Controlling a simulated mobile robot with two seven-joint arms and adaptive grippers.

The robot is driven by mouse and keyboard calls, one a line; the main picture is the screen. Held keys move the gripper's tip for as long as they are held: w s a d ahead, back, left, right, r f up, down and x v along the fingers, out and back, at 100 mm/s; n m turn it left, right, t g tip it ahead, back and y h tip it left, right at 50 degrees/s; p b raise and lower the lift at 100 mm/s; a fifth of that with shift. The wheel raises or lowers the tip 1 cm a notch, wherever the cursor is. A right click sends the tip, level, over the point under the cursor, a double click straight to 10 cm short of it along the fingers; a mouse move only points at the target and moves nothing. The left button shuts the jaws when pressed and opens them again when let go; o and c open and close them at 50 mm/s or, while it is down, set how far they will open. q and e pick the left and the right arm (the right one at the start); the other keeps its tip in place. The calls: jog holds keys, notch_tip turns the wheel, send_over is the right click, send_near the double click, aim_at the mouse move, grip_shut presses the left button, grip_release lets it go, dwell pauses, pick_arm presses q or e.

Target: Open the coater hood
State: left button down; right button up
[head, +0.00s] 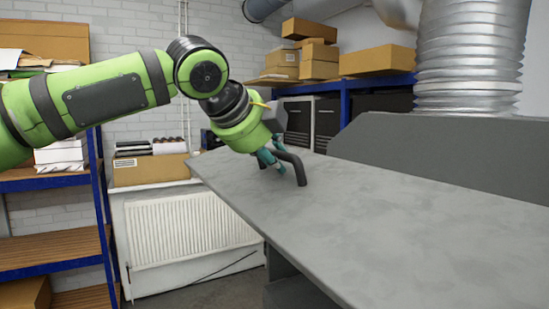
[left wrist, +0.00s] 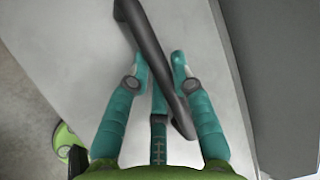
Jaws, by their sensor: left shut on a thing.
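The coater hood (head: 400,225) is a broad, flat grey panel that fills the right and middle of the head view. A dark bar handle (head: 299,170) stands up from it near its far left corner. My left gripper (head: 279,158) is at this handle, shut on it, with teal fingers. I cannot tell whether the hood is raised. My right gripper is not in view.
A grey housing (head: 450,155) with a silver duct (head: 470,55) rises behind the hood. Blue shelving (head: 50,183) and a white radiator (head: 190,228) stand at the left. Cardboard boxes (head: 320,60) sit on a rack at the back. Some floor shows below the radiator.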

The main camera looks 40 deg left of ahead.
pick_arm(q)
jog(key=c, duration=1)
grip_release()
jog(key=shift+c, duration=0.2)
jog(key=shift+s+a, duration=0.1)
jog(key=shift+a, duration=0.05)
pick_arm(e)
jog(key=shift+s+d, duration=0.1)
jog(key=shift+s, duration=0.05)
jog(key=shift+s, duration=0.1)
pick_arm(q)
jog(key=v, duration=1.2)
